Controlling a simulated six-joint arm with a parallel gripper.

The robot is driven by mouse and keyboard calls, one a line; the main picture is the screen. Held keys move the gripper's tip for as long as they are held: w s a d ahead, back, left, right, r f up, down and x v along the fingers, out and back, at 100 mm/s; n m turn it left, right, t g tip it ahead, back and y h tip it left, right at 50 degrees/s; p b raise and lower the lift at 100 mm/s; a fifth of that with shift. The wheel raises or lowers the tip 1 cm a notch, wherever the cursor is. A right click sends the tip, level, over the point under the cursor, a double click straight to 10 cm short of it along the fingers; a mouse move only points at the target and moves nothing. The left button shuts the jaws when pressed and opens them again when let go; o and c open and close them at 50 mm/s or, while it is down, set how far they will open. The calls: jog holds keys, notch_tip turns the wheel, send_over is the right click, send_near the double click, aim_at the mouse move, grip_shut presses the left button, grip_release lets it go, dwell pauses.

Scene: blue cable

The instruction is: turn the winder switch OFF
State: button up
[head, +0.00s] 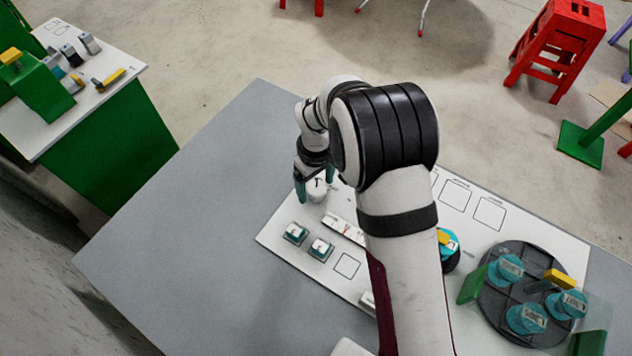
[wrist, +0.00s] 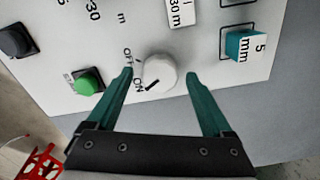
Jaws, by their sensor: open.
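The winder switch is a round white knob (wrist: 160,66) on the white panel (wrist: 205,62); it also shows in the head view (head: 317,190). OFF and ON labels are printed on its left side in the wrist view. The dark mark on the knob's face points toward the ON label. My gripper (wrist: 159,76) is open, with one teal fingertip on each side of the knob. I cannot tell whether the fingertips touch it. In the head view my gripper (head: 314,188) is at the panel's far left corner, partly hiding the knob.
A green button (wrist: 88,82) and a dark button (wrist: 15,40) lie left of the knob in the wrist view. A teal block marked 5 mm (wrist: 248,45) is to its right. A dark round tray (head: 497,307) with teal spools is farther right. The grey table (head: 190,230) is clear leftward.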

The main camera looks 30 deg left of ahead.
grip_shut()
dwell(0.3)
jog(key=shift+m, duration=0.3)
jog(key=m, duration=0.5)
jog(key=shift+m, duration=0.3)
jog(key=m, duration=0.5)
jog(key=shift+w+d+m, duration=0.1)
jog(key=shift+m, duration=0.2)
grip_release()
jog(key=shift+r, duration=0.1)
